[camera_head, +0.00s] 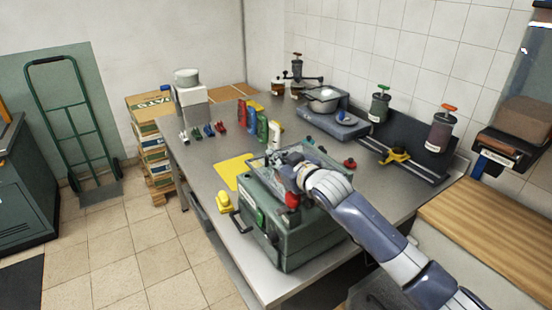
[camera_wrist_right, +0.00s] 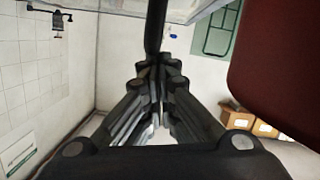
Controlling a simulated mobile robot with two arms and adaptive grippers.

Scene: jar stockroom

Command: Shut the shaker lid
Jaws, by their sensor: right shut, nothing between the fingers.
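The shaker, a green box-shaped machine (camera_head: 290,246), stands on the near part of the steel table. My right arm reaches over its top and hides much of it. My right gripper (camera_head: 281,158) is at the upper far side of the shaker, its fingers shut and empty. In the right wrist view the closed fingers (camera_wrist_right: 157,65) point up at a dark bar (camera_wrist_right: 155,22). My left gripper is out of view.
A red knob (camera_head: 292,201) is by my right wrist. A yellow sheet (camera_head: 236,171) and a yellow object (camera_head: 225,203) lie left of the shaker. Several coloured bottles stand behind it. A scale (camera_head: 337,124) and pump jars (camera_head: 441,128) are at the back right.

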